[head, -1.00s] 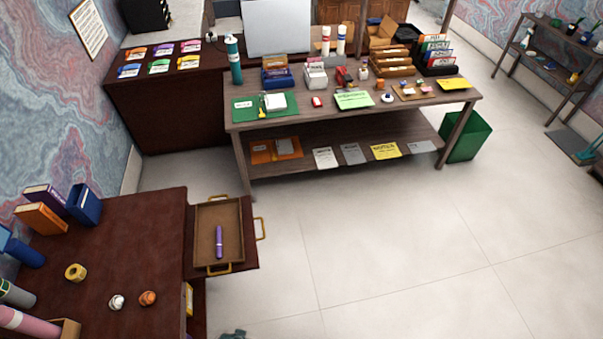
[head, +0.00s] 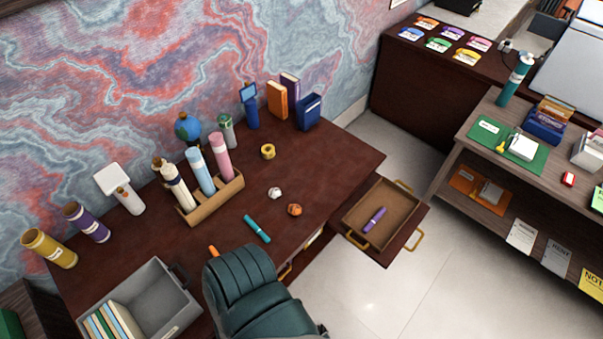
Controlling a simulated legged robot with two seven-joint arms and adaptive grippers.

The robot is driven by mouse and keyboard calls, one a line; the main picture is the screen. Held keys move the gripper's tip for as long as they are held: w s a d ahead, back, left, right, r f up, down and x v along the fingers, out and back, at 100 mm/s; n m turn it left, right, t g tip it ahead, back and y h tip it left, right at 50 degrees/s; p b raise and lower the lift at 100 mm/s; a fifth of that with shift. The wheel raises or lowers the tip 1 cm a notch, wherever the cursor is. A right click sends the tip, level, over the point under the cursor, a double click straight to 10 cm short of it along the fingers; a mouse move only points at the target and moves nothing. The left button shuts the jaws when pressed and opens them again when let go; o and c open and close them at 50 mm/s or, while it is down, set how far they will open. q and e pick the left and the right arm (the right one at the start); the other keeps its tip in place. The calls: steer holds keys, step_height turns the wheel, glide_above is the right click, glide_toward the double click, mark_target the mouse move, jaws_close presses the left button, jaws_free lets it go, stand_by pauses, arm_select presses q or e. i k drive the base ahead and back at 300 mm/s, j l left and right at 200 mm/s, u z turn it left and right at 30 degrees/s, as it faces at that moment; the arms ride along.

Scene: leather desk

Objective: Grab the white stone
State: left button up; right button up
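The white stone (head: 275,193) sits on the dark red-brown desk (head: 335,185), near the middle of its top. It is small and faceted. An orange stone (head: 295,210) lies just below and to the right of it, apart from it. Neither of my grippers shows in the head view.
A teal chair (head: 250,290) stands against the desk's front edge. A teal marker (head: 257,228), a yellow tape roll (head: 268,151) and a wooden rack of tubes (head: 212,206) lie around the stone. Floor is clear beyond (head: 450,285).

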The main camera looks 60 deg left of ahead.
mark_target(274, 193)
steer(key=u, duration=2.2)
steer(key=l+z, duration=0.2)
steer(key=l, duration=0.2)
steer(key=i+l+z, duration=0.2)
steer(key=l, duration=0.2)
steer(key=k+l, duration=0.05)
steer(key=k, duration=0.05)
